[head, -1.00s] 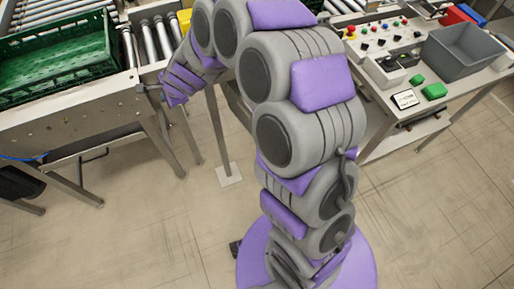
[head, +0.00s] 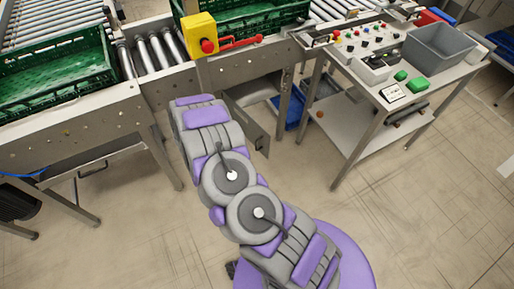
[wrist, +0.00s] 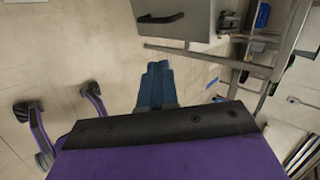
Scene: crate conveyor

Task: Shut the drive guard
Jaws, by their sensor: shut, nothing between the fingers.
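The drive guard looks to be the grey panel (head: 247,125) below the conveyor in the head view. It stands out at an angle from the conveyor frame, so it looks open. In the wrist view the grey panel (wrist: 195,17) is at the top, with a black bar handle (wrist: 160,18) on its face. My gripper (wrist: 158,68) shows as blue fingers, shut and empty. Its tips appear just below the panel's lower edge in the wrist view, apart from the handle. In the head view my arm hides the gripper.
A yellow box with a red button (head: 200,34) is mounted on the conveyor above the panel. Green crates (head: 62,68) sit on the rollers. A control table (head: 360,85) with a grey bin (head: 440,48) stands to the right. Conveyor legs stand on the left; the front floor is clear.

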